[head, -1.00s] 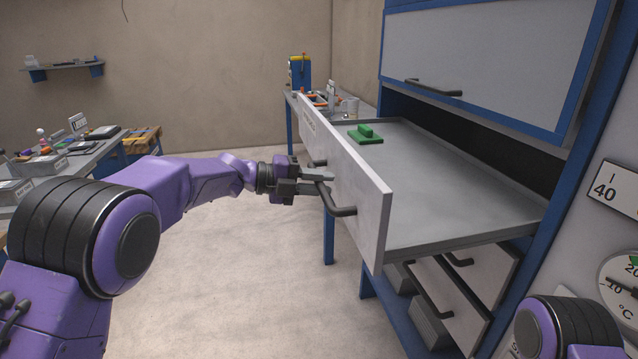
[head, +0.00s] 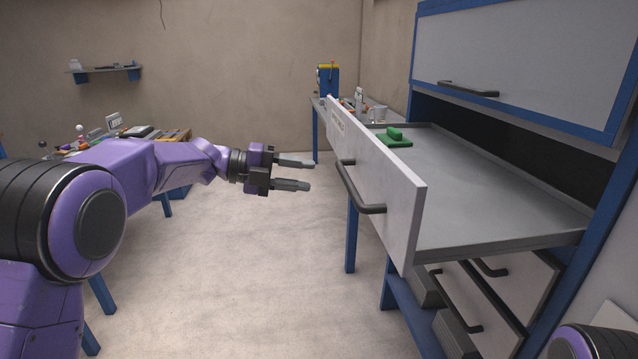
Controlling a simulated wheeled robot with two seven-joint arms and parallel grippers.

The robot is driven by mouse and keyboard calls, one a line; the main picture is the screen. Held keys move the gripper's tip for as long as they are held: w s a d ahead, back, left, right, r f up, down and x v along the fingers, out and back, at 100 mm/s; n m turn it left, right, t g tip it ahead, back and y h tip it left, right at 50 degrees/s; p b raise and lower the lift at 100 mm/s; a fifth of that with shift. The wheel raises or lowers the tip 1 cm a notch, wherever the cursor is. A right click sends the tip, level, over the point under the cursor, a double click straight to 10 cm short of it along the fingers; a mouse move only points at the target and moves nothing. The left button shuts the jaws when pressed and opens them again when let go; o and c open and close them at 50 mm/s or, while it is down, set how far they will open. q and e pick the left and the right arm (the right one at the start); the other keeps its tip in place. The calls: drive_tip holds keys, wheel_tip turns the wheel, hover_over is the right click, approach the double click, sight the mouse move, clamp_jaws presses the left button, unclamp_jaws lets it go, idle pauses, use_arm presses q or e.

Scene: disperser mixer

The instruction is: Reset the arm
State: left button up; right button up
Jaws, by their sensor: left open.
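My left gripper (head: 303,174) is open and empty in the middle of the head view. Its two grey fingers point right, toward the drawer's dark handle (head: 358,190), with a clear gap between them. The open drawer (head: 480,190) is pulled out of the blue-framed cabinet, and its white front faces left. A green block-shaped part (head: 394,138) lies inside near the drawer's far end. My right gripper is not in view; only a bit of purple and black arm shows at the lower right.
Below the drawer are further drawers (head: 515,285) that stand partly out. A closed cabinet door (head: 510,60) is above. A bench with tools (head: 130,140) stands at the left, and another bench (head: 350,108) at the back. The floor between is clear.

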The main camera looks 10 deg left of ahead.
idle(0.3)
use_arm(q)
drive_tip(key=w+a+f+n+t+y, duration=0.2)
drive_tip(key=f+n+t, duration=0.35)
drive_tip(key=n, duration=0.45)
drive_tip(key=w+a+f+n+t+y, duration=0.1)
drive_tip(key=a+f+n+t+y, duration=0.1)
drive_tip(key=f+n+t, duration=0.55)
drive_tip(key=s+a+f+n+g+y, duration=0.1)
drive_tip(key=s+a+f+n+y, duration=0.15)
drive_tip(key=f+n, duration=0.3)
drive_tip(key=s+a+f+n+g+y, duration=0.1)
drive_tip(key=s+f+n+g+y, duration=0.2)
drive_tip(key=f, duration=0.4)
drive_tip(key=s+a+f+n+y, duration=0.2)
drive_tip(key=f+n+y, duration=0.1)
drive_tip(key=f+n, duration=0.3)
drive_tip(key=s+a+f+n+g+y, duration=0.3)
drive_tip(key=s+f+n+g+y, duration=0.25)
drive_tip(key=s+f, duration=1.05)
drive_tip(key=s+f+g, duration=0.2)
drive_tip(key=s, duration=0.9)
drive_tip(key=s+f+n+g, duration=0.1)
drive_tip(key=s+f+g, duration=0.2)
drive_tip(key=s, duration=0.8)
drive_tip(key=shift+a+g, duration=0.15)
drive_tip(key=shift+g, duration=0.2)
